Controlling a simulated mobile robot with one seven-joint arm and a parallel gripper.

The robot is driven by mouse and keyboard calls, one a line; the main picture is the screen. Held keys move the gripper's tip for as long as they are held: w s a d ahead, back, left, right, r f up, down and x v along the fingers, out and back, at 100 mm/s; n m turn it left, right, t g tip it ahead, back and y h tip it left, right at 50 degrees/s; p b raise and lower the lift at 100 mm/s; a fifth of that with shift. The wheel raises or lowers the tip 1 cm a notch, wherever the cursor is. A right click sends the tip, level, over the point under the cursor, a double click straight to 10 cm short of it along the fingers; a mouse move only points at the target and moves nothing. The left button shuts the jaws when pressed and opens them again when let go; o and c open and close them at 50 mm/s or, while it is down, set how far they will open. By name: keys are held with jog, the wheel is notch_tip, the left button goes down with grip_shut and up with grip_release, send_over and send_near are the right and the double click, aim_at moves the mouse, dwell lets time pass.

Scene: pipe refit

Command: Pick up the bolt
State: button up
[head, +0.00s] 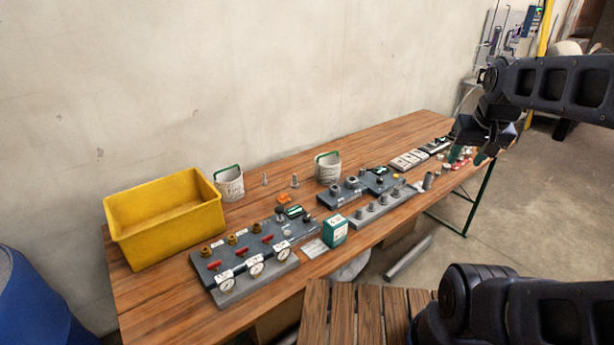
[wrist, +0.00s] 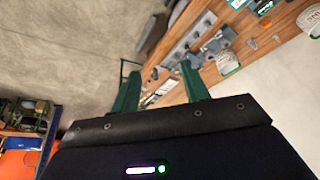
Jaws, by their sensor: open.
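Two small grey upright pieces that look like bolts stand on the wooden table behind the parts boards: one bolt (head: 295,181) and, to its left, a second (head: 265,179). I cannot tell which one the task means. In the wrist view a small bolt-like piece (wrist: 252,44) stands between the white buckets. My gripper (head: 468,155) is open and empty, with green fingers, over the far right end of the table, well away from both bolts. In the wrist view the gripper (wrist: 160,78) shows its two fingers spread apart.
A yellow bin (head: 165,222) stands at the table's left end. White buckets with green handles (head: 229,183) (head: 328,167) flank the bolts. A board with gauges and red valves (head: 255,265) lies in front. A green box (head: 335,231) stands near the front edge.

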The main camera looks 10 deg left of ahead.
jog(key=w+a+r+m+g+y, duration=0.1)
jog(key=w+a+m, duration=0.35)
jog(key=w, duration=0.85)
jog(key=w+a+m+g, duration=0.1)
jog(key=w+a+m, duration=0.1)
jog(key=w+a, duration=0.85)
jog(key=m+g+h, duration=0.1)
jog(key=m+g, duration=0.2)
jog(key=m, duration=0.6)
send_over(295, 184)
jog(key=w, duration=0.1)
jog(key=f, duration=3)
jog(key=shift+w+d+f, duration=0.15)
jog(key=shift+w+f, duration=0.05)
jog(key=shift+a+f+m, duration=0.2)
jog(key=shift+f+m, duration=0.05)
jog(key=shift+f, duration=0.2)
jog(key=shift+s+f, duration=0.15)
jog(key=shift+f, duration=5)
jog(key=c, duration=0.9)
